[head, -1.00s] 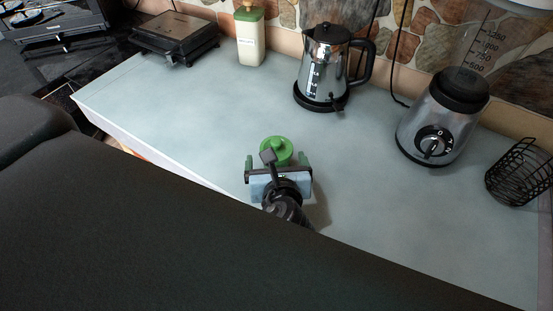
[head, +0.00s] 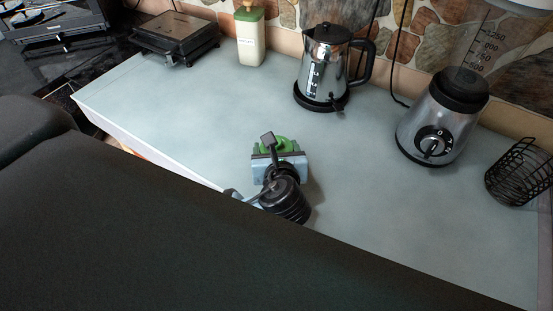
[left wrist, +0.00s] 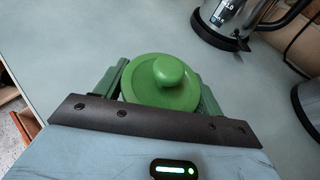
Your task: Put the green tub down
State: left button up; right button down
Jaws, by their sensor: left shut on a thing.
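The green tub (head: 285,143) has a round green lid with a knob. In the head view it is at the middle of the grey counter, mostly hidden behind my left gripper (head: 279,151). In the left wrist view the tub (left wrist: 160,82) is between the two green fingers of my left gripper (left wrist: 160,78), one on each side, and the gripper is shut on it. The lid faces the wrist camera. The tub's base is hidden, so I cannot tell whether it touches the counter. My right gripper is not in view.
On the counter (head: 190,110) stand a kettle (head: 325,70) behind, a blender (head: 440,118) and a black wire basket (head: 520,172) to the right, a cream bottle (head: 250,38) and a grill (head: 175,38) at the back left. Counter around the tub is clear.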

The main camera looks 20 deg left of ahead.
pick_arm(q)
jog(key=shift+c, duration=1)
notch_tip(320, 180, up, 10)
jog(key=shift+r, duration=0.1)
jog(key=shift+w+a+f+m+t+h, duration=0.3)
jog(key=shift+w+a+f+m+h, duration=0.2)
jog(key=shift+m+h, duration=0.5)
jog(key=shift+w+a+f+m+t+h, duration=0.3)
jog(key=shift+w+a+f+m+h, duration=0.25)
jog(key=shift+m+h, duration=0.5)
jog(key=shift+w+a+f+m+t+h, duration=0.35)
jog(key=shift+w+m+h, duration=0.4)
jog(key=shift+h, duration=0.4)
jog(key=shift+d, duration=0.15)
